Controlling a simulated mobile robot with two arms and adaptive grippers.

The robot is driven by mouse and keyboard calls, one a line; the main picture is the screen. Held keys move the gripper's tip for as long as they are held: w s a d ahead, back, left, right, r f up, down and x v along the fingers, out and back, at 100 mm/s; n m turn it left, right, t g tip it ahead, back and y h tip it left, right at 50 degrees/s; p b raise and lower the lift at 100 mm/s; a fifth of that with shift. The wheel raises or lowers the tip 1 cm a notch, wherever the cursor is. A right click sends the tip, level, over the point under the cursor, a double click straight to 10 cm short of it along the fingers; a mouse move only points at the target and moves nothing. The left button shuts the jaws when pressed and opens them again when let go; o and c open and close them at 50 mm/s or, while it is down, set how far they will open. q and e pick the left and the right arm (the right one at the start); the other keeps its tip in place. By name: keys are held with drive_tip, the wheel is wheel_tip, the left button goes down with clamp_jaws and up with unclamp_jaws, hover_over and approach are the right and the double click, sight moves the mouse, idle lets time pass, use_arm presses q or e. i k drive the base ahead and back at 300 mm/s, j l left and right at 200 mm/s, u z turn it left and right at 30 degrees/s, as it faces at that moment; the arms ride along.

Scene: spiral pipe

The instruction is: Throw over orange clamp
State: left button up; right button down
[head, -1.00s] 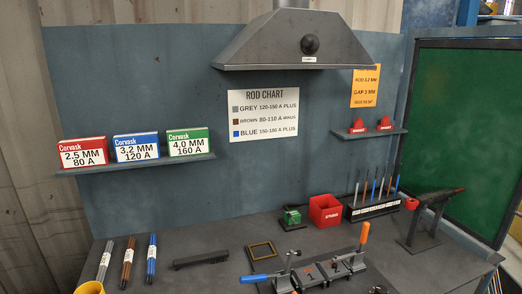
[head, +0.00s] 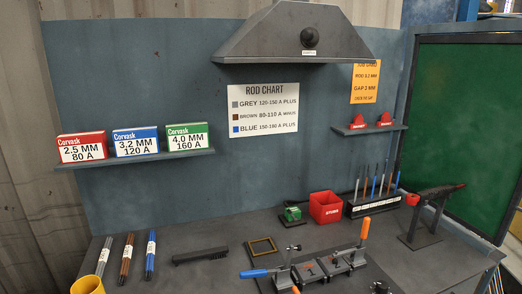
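The orange clamp has an orange handle (head: 365,229) that stands nearly upright at the right end of a dark metal fixture (head: 310,271) on the bench. A second clamp with a blue handle (head: 254,273) is at the fixture's left end. Its handle lies nearly flat and points left. The lower front of the fixture is close to the bottom edge of the view. Neither of my grippers is in the head view.
A red box (head: 326,208), a rod rack (head: 373,205) and a dark stand (head: 430,220) are behind and right of the fixture. A brush (head: 201,257) and a brass frame (head: 262,246) lie to its left. A yellow cup (head: 88,286) is front left.

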sight(366, 223)
drive_tip(key=i+l+u, duration=0.2)
drive_tip(key=l+u, duration=0.15)
drive_tip(key=l, duration=0.85)
drive_tip(key=l+u, duration=0.35)
drive_tip(key=l, duration=0.85)
drive_tip(key=l+u, duration=0.4)
drive_tip(key=l, duration=0.9)
